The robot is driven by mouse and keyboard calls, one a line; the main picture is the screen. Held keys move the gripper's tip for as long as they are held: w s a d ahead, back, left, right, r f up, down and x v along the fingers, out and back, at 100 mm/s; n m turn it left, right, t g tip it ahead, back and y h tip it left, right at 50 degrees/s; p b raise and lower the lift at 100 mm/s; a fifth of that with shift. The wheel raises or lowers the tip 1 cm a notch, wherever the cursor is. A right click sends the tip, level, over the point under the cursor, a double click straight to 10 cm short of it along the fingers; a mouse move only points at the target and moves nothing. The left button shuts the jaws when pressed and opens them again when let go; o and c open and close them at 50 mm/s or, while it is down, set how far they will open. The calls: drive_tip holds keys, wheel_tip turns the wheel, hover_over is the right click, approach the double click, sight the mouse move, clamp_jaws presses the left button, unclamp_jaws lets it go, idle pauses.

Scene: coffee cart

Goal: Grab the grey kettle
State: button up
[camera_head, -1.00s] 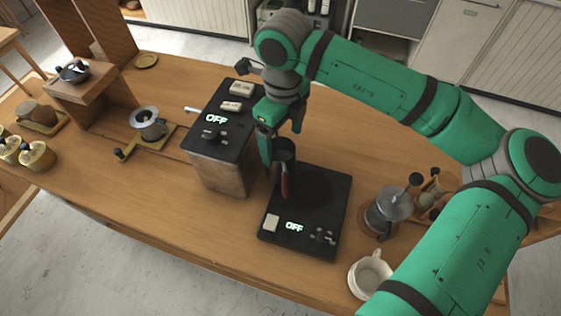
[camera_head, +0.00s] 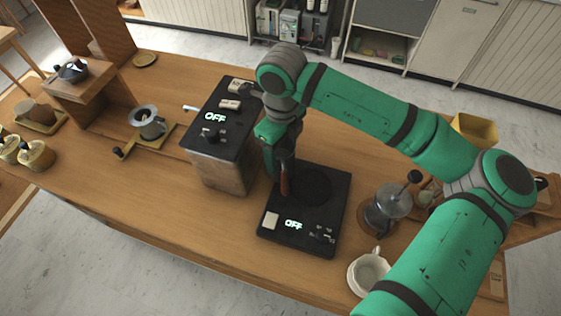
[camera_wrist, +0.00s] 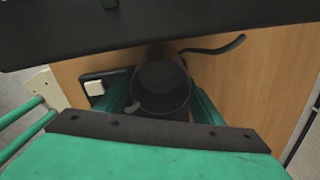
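In the wrist view, a dark grey round vessel (camera_wrist: 160,88), which looks like the kettle, sits between the green fingers of my gripper (camera_wrist: 160,105). A thin black curved piece (camera_wrist: 220,46), like a spout, shows beyond it on the right. I cannot tell whether the fingers press on the vessel. In the head view, my gripper (camera_head: 281,172) points down at the left edge of the black hotplate (camera_head: 332,232), with a brown handle-like piece (camera_head: 284,181) beside it. My arm and gripper hide most of the vessel there. The hotplate reads OFF and its round burner is bare.
A box-shaped machine (camera_head: 220,172) stands close left of my gripper. A glass press (camera_head: 388,206) and a white cup (camera_head: 369,271) stand to the right. A dark pot (camera_head: 73,70) is on a wooden stand at far left.

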drive_tip(key=c, duration=0.7)
drive_tip(key=shift+r, duration=0.2)
